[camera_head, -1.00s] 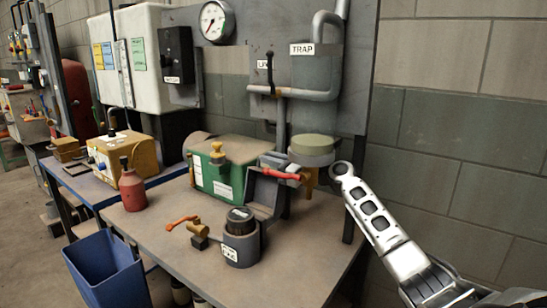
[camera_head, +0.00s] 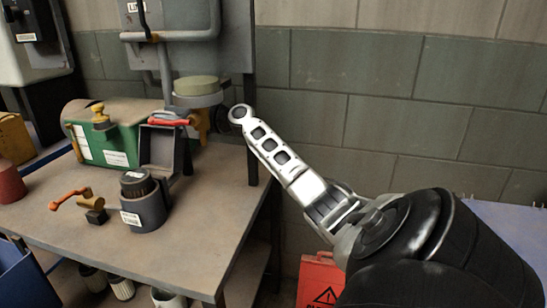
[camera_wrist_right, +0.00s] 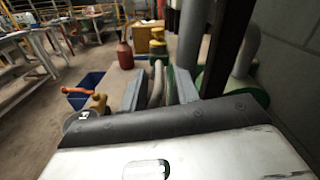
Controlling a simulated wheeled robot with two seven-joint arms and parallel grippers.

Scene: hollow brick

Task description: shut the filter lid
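The filter (camera_head: 143,207) is a dark grey round housing with a white label, standing on the bench with a black ribbed cartridge (camera_head: 137,184) showing in its open top. A grey hollow lid (camera_head: 157,147) stands raised behind it, with a red handle (camera_head: 168,122) at its top edge. My right gripper (camera_head: 241,115) is to the right of the lid, near the bench's back right corner, apart from it. In the right wrist view its two grey fingers (camera_wrist_right: 156,88) stand apart with nothing clearly held. My left gripper is not in view.
An orange-handled brass valve (camera_head: 93,206) sits left of the filter. A green box (camera_head: 112,133) stands behind, and a pipe with a round pale-green-topped part (camera_head: 197,88) rises behind the lid. A red warning sign (camera_head: 322,282) stands right of the bench. The bench's front right is clear.

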